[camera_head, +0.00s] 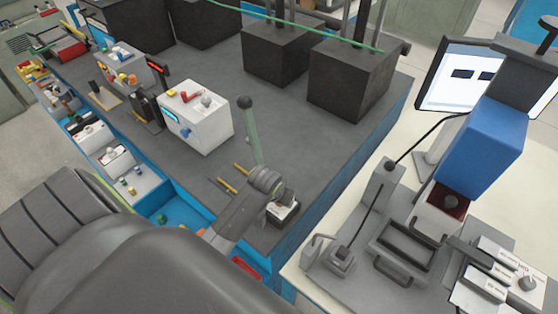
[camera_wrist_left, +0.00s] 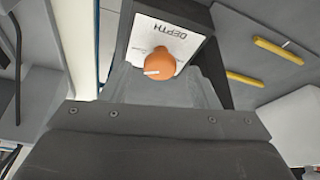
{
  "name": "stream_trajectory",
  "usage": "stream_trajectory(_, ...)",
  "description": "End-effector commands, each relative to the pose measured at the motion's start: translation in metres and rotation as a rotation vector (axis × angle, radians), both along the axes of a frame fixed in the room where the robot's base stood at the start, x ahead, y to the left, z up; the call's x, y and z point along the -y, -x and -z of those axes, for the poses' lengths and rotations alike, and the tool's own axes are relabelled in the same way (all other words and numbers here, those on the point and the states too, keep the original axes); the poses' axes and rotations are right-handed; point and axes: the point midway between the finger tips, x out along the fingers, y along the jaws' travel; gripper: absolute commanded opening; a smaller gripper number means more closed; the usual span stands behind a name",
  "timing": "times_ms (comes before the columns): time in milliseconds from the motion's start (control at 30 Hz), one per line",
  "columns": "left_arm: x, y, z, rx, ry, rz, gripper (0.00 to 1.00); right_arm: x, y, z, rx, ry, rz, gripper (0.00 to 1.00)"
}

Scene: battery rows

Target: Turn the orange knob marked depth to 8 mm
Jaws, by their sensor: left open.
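The orange depth knob (camera_wrist_left: 160,63) shows in the left wrist view on a white panel (camera_wrist_left: 178,28) labelled DEPTH, upside down there. Its white pointer line points left in that view. The scale marks are too small to read and partly covered. My left gripper (camera_wrist_left: 168,88) is open, with its grey fingers close to the knob; contact cannot be told. In the head view my left gripper (camera_head: 284,196) is over the small white-and-dark depth box (camera_head: 283,212), and the knob is hidden there. My right gripper is not in view.
Two yellow bars (camera_head: 241,170) lie beside the depth box. A green lever with a black ball (camera_head: 245,102) rises behind my wrist. A white machine (camera_head: 208,125) stands to the left, dark blocks (camera_head: 347,85) stand behind. Bare grey bench (camera_head: 300,150) lies between.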

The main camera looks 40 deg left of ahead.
Motion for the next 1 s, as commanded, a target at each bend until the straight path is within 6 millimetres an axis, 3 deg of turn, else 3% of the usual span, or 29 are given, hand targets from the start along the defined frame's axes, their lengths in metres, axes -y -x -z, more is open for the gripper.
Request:
stream_trajectory(467,-0.0005,-0.0032,0.0089,0.001,0.000,0.000,0.55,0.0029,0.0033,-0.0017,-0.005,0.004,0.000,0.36)
stream_trajectory(800,-0.0005,-0.0031,0.0087,0.000,0.000,0.000,0.11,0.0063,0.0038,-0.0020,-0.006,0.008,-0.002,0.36)
stream_trajectory(1000,-0.0003,-0.0032,0.0085,0.000,0.000,-0.013,0.11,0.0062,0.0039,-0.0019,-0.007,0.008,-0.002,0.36)
